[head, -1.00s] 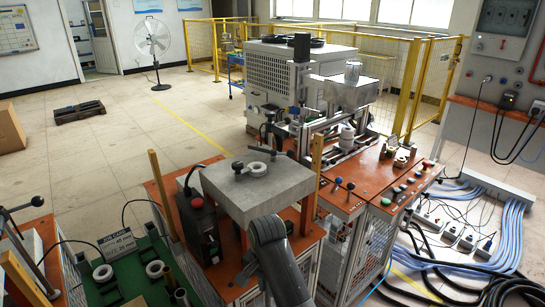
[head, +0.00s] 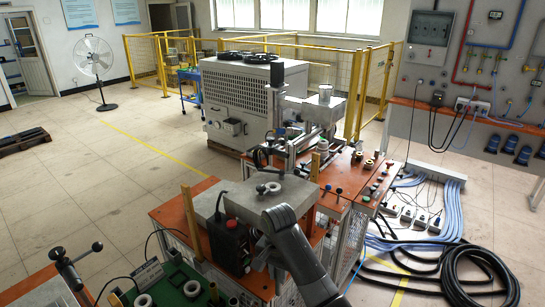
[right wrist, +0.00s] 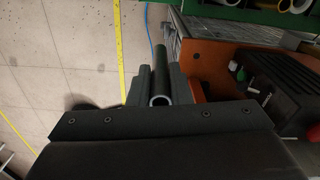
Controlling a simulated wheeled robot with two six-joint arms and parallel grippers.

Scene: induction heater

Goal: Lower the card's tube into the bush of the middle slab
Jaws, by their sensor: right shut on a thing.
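My right gripper (right wrist: 161,88) is shut on a dark tube (right wrist: 160,58) in the right wrist view. The tube lies between the two fingers, with its pale, hollow end towards the camera. In the head view my right arm reaches in from the bottom, and its gripper (head: 262,257) is mostly hidden, in front of the grey slab. The grey slab (head: 238,202) stands on the orange bench, with a white ring-shaped bush (head: 268,188) on top. The job card (head: 148,272) stands by the green tray at lower left; its text is too small to read. My left gripper is out of view.
A black box with a red button (head: 231,224) stands close to the slab's left front. Wooden posts (head: 190,222) rise by the bench. The green tray (head: 170,285) holds white rings and short tubes. Machinery (head: 300,150) stands behind. Cables lie on the floor at right.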

